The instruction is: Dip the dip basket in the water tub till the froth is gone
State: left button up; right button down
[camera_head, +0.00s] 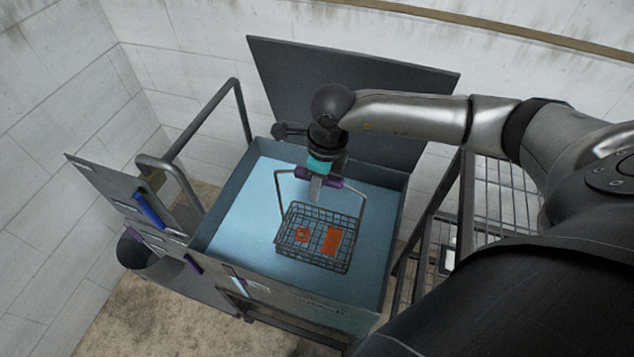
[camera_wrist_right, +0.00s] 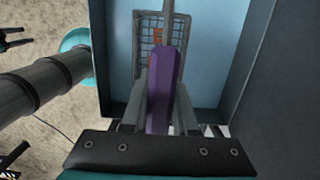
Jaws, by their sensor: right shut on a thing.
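The dip basket (camera_head: 316,238) is a dark wire basket with a tall handle, and orange-red pieces lie in it. The basket hangs over or in the water tub (camera_head: 382,262), a grey tub with pale blue inside; I cannot tell if it touches the water. My right gripper (camera_head: 318,182) is shut on the purple grip of the basket's handle. The wrist view shows the purple grip (camera_wrist_right: 163,90) between the fingers and part of the basket (camera_wrist_right: 150,40) beyond. No froth can be made out. My left gripper is not in view.
A dark lid panel (camera_head: 350,85) stands up behind the tub. A grey panel with blue and purple parts (camera_head: 128,205) and a bent metal rail (camera_head: 195,130) are at the left. A dark round bin (camera_head: 150,250) stands below them. Wire shelving (camera_head: 500,205) is at the right.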

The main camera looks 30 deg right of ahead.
jog(key=shift+w+f+b, duration=0.1)
jog(key=shift+f+b, duration=6.5)
jog(key=shift+f, duration=1.45)
